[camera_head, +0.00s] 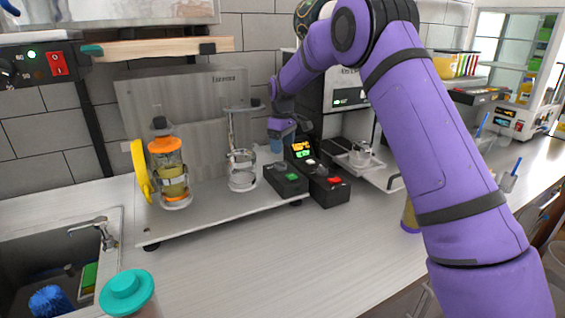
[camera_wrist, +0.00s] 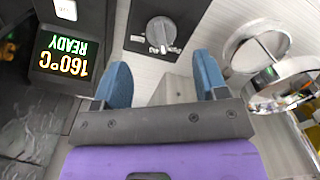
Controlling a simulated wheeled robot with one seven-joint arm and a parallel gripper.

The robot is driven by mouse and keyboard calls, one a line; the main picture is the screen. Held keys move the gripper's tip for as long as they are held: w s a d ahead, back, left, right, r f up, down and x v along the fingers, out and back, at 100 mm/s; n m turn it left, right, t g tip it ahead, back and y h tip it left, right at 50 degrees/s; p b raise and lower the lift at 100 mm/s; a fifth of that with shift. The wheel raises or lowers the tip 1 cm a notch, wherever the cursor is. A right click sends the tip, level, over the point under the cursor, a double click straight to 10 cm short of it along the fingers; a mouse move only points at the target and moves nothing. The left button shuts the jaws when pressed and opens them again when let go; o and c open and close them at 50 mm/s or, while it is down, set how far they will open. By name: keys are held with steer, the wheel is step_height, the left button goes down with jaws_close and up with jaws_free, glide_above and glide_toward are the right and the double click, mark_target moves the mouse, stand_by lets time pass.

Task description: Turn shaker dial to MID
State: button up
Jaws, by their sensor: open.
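The shaker dial (camera_wrist: 161,31) is a round grey knob with a raised grip bar on a black panel (camera_wrist: 135,40), top centre in the wrist view. Small white marks surround it, too small to read, so I cannot tell its setting. My gripper (camera_wrist: 161,78) is open, its two blue fingers apart and nothing between them. The dial lies beyond the fingertips, roughly in line with the gap. In the head view my gripper (camera_head: 277,144) points down above and behind the black control box (camera_head: 287,180) with a green button.
A display reading 160°C READY (camera_wrist: 65,53) stands left of my fingers in the wrist view. A clear clamp cylinder (camera_head: 242,165) and an orange-capped shaker (camera_head: 171,180) stand on the metal platform (camera_head: 215,208). A red-button box (camera_head: 326,185) is beside the control box.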

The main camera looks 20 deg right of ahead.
mark_target(281, 165)
step_height(281, 165, down, 7)
steer(key=shift+r, duration=0.1)
stand_by(0.3)
steer(key=c, duration=0.8)
